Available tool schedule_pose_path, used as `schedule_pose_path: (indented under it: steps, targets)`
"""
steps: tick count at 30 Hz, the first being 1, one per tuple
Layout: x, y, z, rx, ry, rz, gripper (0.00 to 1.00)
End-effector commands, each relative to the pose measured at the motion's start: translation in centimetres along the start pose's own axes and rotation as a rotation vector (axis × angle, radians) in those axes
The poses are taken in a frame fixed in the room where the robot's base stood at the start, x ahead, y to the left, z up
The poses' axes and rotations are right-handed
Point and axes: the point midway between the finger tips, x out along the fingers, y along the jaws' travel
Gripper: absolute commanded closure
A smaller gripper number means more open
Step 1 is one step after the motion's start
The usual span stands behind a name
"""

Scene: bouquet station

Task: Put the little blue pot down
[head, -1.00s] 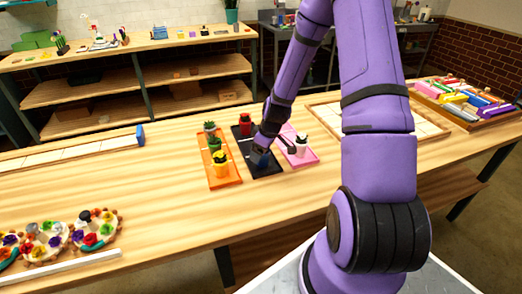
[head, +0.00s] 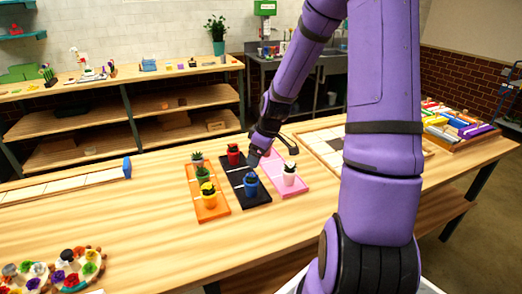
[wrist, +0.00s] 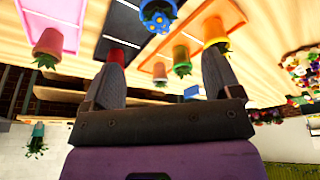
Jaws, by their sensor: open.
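The little blue pot (head: 250,184) stands upright on the near end of the black tray (head: 262,197), with a dark plant in it. My gripper (head: 257,158) is above and behind it, apart from it, near the red pot (head: 233,150) on the same tray. In the wrist view the blue pot (wrist: 158,16) is at the top edge, beyond the spread fingers of my gripper (wrist: 163,62). Nothing is held between the fingers. The red pot is mostly hidden in the wrist view.
The bench in front of the trays is clear.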

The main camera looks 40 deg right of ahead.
Motion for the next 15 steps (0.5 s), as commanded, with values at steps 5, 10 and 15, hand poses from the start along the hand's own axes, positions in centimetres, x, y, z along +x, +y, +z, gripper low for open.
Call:
schedule_pose_path:
  steps: [5,10,15]
  targets:
    - [-3.3,-1.9,-1.2,0.011,-0.028,0.037,0.16]
    - [-8.1,-5.1,-2.3,0.052,-0.054,0.092,0.16]
    - [-12.9,-8.6,-2.8,0.11,-0.054,0.146,0.16]
